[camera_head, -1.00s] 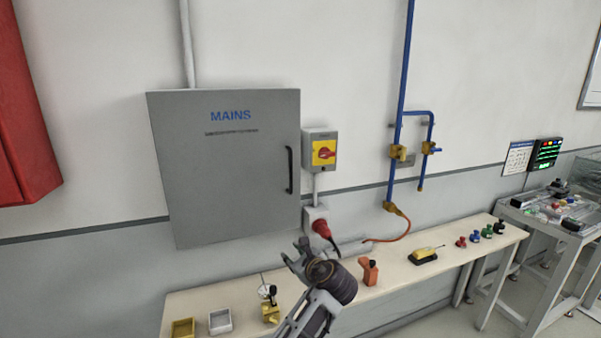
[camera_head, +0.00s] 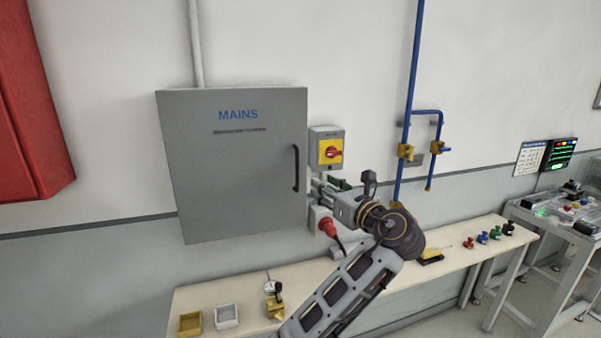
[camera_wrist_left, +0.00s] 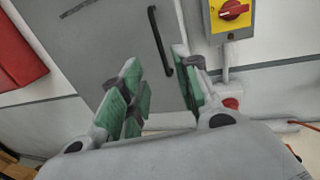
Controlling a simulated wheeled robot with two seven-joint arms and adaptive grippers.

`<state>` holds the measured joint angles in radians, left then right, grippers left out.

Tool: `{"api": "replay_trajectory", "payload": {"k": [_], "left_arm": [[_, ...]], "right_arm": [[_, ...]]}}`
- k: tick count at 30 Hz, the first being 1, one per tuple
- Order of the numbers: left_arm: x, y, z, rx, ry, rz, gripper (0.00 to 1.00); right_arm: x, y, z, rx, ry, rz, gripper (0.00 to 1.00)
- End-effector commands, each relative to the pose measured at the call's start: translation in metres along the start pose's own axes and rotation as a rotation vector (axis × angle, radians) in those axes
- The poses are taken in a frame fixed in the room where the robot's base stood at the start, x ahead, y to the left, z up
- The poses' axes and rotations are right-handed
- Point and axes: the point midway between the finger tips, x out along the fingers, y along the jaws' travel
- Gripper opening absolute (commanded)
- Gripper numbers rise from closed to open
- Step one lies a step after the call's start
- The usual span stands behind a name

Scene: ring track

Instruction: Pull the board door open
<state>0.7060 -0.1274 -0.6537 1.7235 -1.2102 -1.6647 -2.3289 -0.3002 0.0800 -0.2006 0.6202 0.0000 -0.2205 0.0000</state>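The board door (camera_head: 235,175) is a grey panel marked MAINS on the wall, and it looks shut. Its black bar handle (camera_head: 296,168) is upright near the door's right edge. My left gripper (camera_head: 326,187) is just right of the handle's lower end, pointing left towards the door. In the left wrist view the handle (camera_wrist_left: 160,40) lies ahead, between the lines of the two green-padded fingers (camera_wrist_left: 158,85). The fingers are apart with nothing between them, and I see no contact with the handle. My right gripper is not in view.
A yellow switch box with a red knob (camera_head: 331,150) is on the wall just above my left gripper. A red plug (camera_head: 328,227) is below it. Blue pipes (camera_head: 411,80) run to the right. A bench (camera_head: 250,318) with small items stands below.

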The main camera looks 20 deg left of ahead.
Motion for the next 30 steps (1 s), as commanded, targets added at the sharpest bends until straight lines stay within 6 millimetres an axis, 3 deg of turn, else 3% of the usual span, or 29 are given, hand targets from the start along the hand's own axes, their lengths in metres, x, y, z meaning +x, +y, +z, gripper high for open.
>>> {"api": "replay_trajectory", "payload": {"k": [11,30], "left_arm": [[0.013,0.0,0.0,-0.001,0.0,0.001,0.32],[0.092,0.0,0.001,-0.001,0.0,0.0,0.32]], "right_arm": [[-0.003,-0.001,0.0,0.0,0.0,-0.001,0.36],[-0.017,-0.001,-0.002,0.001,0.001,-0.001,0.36]]}}
